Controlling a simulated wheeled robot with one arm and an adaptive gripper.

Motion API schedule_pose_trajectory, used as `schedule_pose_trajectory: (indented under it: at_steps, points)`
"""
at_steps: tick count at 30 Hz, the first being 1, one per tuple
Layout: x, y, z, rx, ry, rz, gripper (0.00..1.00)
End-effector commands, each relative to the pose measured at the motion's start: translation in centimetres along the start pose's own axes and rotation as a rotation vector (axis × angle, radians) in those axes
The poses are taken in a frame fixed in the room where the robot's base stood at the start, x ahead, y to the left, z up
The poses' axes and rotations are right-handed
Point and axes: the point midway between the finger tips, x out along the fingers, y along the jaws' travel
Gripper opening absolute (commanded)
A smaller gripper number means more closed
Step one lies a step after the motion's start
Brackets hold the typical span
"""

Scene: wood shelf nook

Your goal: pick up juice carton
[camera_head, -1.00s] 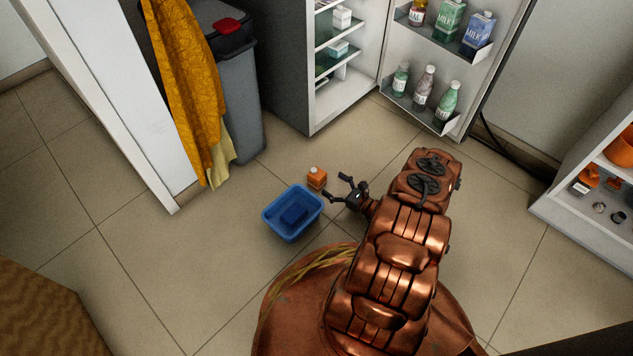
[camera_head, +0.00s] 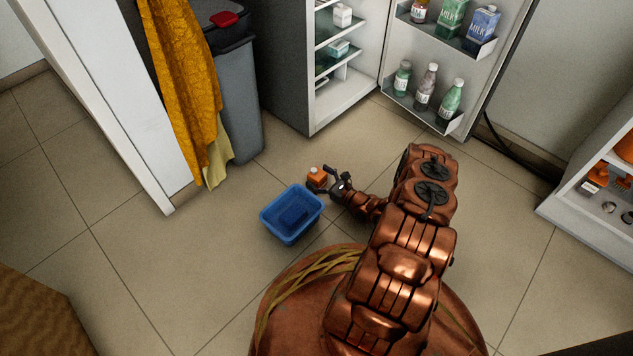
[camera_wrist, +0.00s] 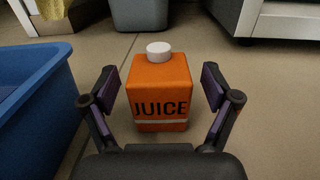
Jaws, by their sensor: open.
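The orange juice carton (camera_wrist: 159,90) stands upright on the tiled floor, with a white round cap and the word JUICE on its face. It also shows in the head view (camera_head: 317,178), just behind the blue bin's right corner. My gripper (camera_wrist: 159,88) is open, with one finger on each side of the carton's near part. I see small gaps between the fingers and the carton in the wrist view. In the head view my gripper (camera_head: 322,180) is low, at the carton's right side.
A blue bin (camera_head: 265,217) with a blue thing inside stands close to the left of the carton. An open fridge (camera_head: 345,104) with door shelves of bottles and milk cartons is behind. A grey trash can (camera_head: 242,110) stands back left.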

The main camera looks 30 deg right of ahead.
Motion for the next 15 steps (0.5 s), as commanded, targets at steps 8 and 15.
schedule_pose_trajectory:
  at_steps: [8,15]
  points:
    - [0.0,0.03,0.01,0.0,0.0,0.0,0.8]
    - [0.0,0.06,0.0,0.001,0.0,0.001,0.55]
